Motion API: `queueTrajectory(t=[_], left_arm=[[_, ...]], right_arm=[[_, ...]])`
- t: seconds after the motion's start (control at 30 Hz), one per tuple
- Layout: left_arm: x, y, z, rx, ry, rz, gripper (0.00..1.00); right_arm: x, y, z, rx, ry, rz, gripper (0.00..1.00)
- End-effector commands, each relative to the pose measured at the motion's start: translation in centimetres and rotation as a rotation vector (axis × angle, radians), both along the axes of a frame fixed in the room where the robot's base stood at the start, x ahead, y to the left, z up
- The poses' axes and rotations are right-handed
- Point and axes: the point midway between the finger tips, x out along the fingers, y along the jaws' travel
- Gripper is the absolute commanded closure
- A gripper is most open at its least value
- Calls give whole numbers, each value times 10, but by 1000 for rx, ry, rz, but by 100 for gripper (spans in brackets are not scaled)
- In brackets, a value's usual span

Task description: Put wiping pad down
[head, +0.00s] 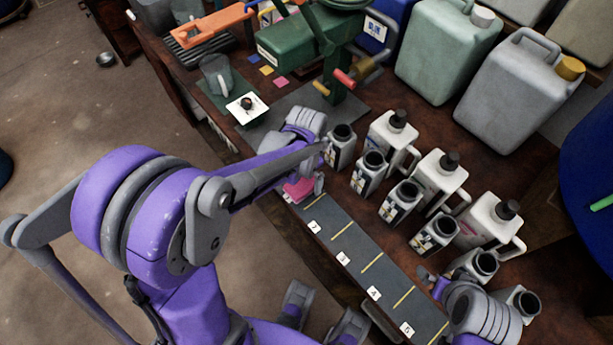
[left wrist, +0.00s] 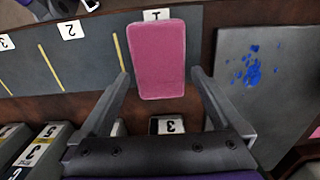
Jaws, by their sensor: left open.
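The pink wiping pad (left wrist: 158,60) lies flat on the dark numbered strip (left wrist: 85,58), beside the label 1, in the left wrist view. In the head view a pink part of it (head: 299,188) shows below my left wrist; the rest is hidden. My left gripper (left wrist: 160,78) is open, with one finger on each side of the pad and visible gaps to both. In the head view the left gripper (head: 304,190) is at the strip's far end. My right gripper (head: 430,278) is low at the right, partly hidden by its own arm; its jaws are unclear.
Several small open bottles (head: 370,172) and white capped jugs (head: 437,180) stand in rows right of the strip. A green machine (head: 300,48) and large canisters (head: 445,50) stand behind. A grey plate with blue spots (left wrist: 265,95) lies beside the pad. The strip's numbered sections nearer me look clear.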

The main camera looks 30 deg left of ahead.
Motion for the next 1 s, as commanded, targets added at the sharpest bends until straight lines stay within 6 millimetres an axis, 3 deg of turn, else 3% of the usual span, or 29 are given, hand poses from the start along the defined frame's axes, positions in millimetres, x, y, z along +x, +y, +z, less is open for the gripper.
queueTrajectory(t=[0.4,0.67,0.77,1.0], left_arm=[[-1,0,87,0,0,0,0],[-2,0,114,0,-3,3,0],[-11,-3,118,1,-31,25,0],[-69,-17,119,-13,-221,191,0]], right_arm=[[2,0,16,0,-5,0,0],[3,0,19,0,-6,0,0],[3,0,19,0,-6,0,0],[3,0,19,0,-6,0,0]])
